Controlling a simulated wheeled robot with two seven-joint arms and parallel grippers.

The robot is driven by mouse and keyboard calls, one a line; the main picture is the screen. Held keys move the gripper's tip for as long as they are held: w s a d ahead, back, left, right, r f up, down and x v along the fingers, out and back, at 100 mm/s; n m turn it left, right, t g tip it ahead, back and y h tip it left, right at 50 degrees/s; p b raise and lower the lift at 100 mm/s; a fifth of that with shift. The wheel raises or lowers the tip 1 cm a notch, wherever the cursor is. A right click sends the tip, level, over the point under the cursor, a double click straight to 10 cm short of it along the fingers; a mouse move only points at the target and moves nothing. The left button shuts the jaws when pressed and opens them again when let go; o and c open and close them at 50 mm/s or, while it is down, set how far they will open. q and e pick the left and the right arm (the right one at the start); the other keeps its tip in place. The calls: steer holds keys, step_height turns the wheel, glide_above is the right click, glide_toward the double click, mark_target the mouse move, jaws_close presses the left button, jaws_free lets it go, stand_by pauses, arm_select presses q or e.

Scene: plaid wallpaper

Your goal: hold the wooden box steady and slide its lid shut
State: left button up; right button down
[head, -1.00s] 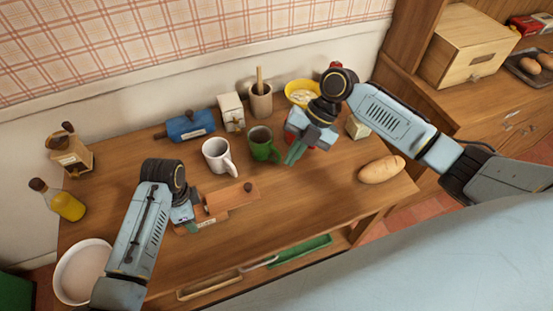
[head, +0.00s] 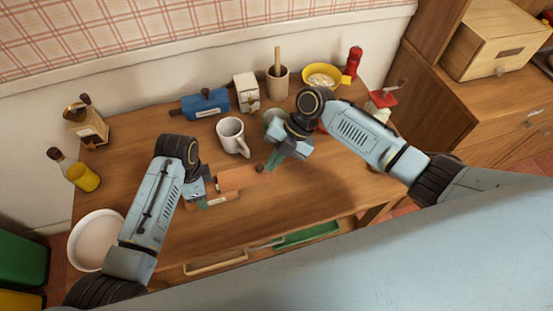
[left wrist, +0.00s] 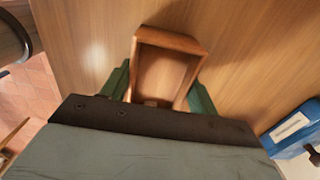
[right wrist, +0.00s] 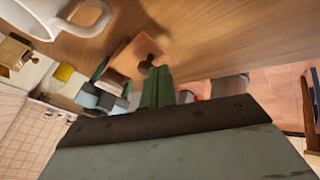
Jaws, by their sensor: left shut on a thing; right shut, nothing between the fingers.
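The wooden box (head: 222,198) lies on the table, with my left gripper (head: 204,199) shut on it. In the left wrist view the open box (left wrist: 164,76) sits between the two green fingers, and part of its inside shows. The flat reddish-brown lid (head: 241,178) sticks out of the box to the right, with a dark knob (head: 260,168) near its right end. My right gripper (head: 274,162) is shut and empty, close to the knob. The right wrist view shows the fingertips (right wrist: 157,70) right beside the knob (right wrist: 150,62); I cannot tell whether they touch.
A white mug (head: 230,134) stands behind the lid. A white bowl (head: 97,240) is at front left.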

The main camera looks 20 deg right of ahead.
mark_target(252, 184)
steer(key=a, duration=0.9)
steer(key=shift+a, duration=0.35)
arm_select(q)
steer(key=shift+d, duration=0.1)
arm_select(e)
steer(key=shift+a, duration=0.4)
steer(key=d, duration=0.1)
steer(key=s+d, duration=0.2)
steer(key=d, duration=0.1)
steer(key=shift+r, duration=0.35)
steer(key=v, duration=1)
steer(key=shift+w, duration=0.15)
steer(key=shift+a, duration=0.1)
